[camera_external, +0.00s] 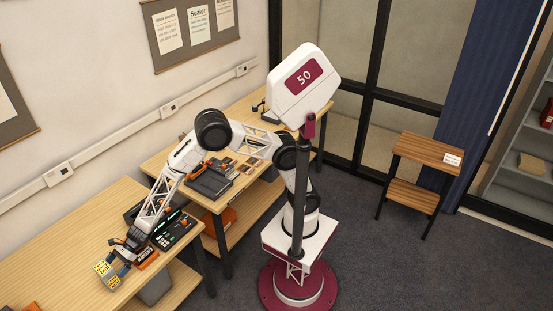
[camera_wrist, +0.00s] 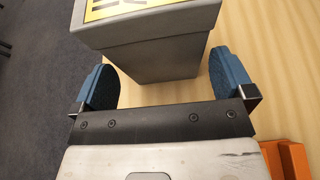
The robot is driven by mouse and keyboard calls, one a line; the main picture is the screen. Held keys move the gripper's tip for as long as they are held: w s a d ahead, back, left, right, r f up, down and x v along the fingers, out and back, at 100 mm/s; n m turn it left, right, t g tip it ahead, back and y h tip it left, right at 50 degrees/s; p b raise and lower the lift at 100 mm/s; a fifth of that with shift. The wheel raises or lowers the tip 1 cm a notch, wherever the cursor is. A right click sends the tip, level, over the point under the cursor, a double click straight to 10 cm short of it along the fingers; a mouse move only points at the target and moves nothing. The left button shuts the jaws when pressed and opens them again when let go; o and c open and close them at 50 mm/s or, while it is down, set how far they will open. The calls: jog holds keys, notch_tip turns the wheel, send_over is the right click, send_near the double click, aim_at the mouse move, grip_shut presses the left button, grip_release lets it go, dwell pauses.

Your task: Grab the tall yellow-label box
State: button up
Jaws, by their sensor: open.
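A tall grey box with a yellow label stands on the wooden table. In the wrist view the grey box (camera_wrist: 160,45) is at the top centre, with the yellow and black label on its top, cut off by the picture edge. In the external view the yellow-label box (camera_external: 104,270) is small, near the table's front edge at lower left. My gripper (camera_wrist: 160,70) is open, its two blue finger pads on either side of the box's near end. In the external view my gripper (camera_external: 117,262) is right at the box.
An orange object (camera_wrist: 288,158) lies close by at lower right in the wrist view. In the external view a dark device with lit keys (camera_external: 173,230) sits beside my forearm, right of the box. The table (camera_external: 50,240) is mostly bare to the box's left.

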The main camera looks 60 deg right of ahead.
aim_at(109, 276)
jog(key=shift+x, duration=2.55)
jog(key=shift+s, duration=0.1)
jog(key=c, duration=0.8)
